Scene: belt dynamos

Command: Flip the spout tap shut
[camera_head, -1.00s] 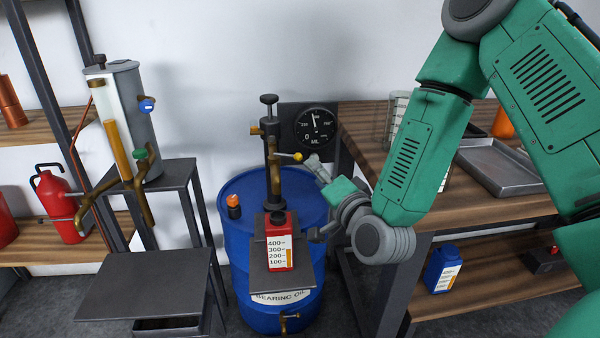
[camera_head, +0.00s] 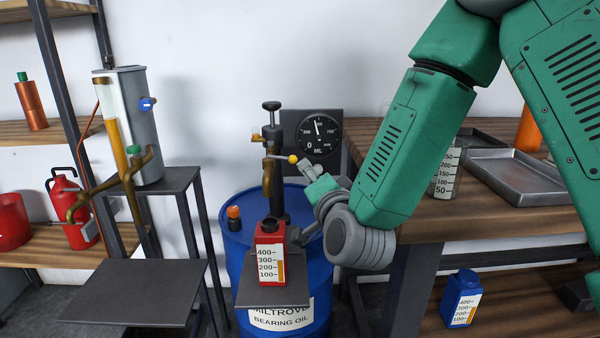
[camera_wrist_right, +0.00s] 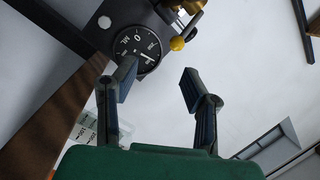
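The spout tap (camera_head: 275,157) is a brass fitting on the pump post above the blue drum. Its lever ends in a yellow ball (camera_head: 292,159) pointing right. In the right wrist view the yellow ball (camera_wrist_right: 177,43) lies beyond the fingertips, nearer the right-hand finger. My right gripper (camera_head: 306,165) is just right of the ball. Its fingers (camera_wrist_right: 158,70) are apart with nothing between them; contact with the lever cannot be told. A red container (camera_head: 270,252) with a level scale stands upright on the shelf under the spout. My left gripper is not in view.
A round gauge (camera_head: 319,133) sits close behind the lever. The blue drum (camera_head: 233,250) stands below. A wooden bench (camera_head: 430,222) with metal trays is at the right. A grey cylinder dispenser (camera_head: 143,125) stands on a dark stand at the left.

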